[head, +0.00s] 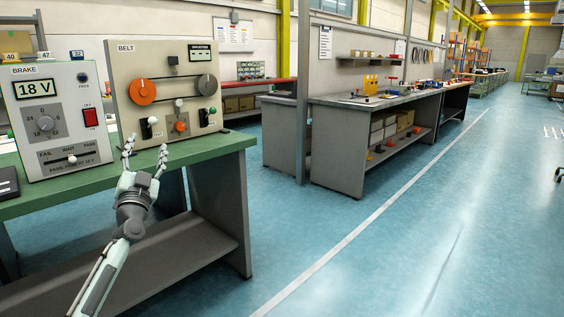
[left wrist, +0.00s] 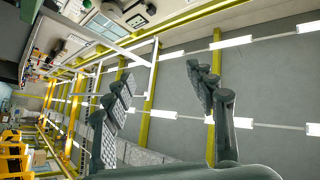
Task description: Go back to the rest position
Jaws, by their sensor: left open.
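My left gripper (head: 145,151) is open and empty in the head view. It points up in front of the BELT panel, over the front edge of the green bench (head: 222,147). In the left wrist view its two fingers (left wrist: 162,112) stand wide apart with nothing between them. The BELT panel (head: 170,62) is upright, with an orange wheel, a grey wheel and small switches low down. Part of its lower area is close behind my fingers. I cannot tell from the picture whether they touch it. My right gripper is not in view.
The BRAKE box (head: 62,90), its display reading 18 V, stands left of the BELT panel. A grey post (head: 302,90) and a long workbench (head: 345,150) stand farther right. The blue floor (head: 440,230) at the right is clear.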

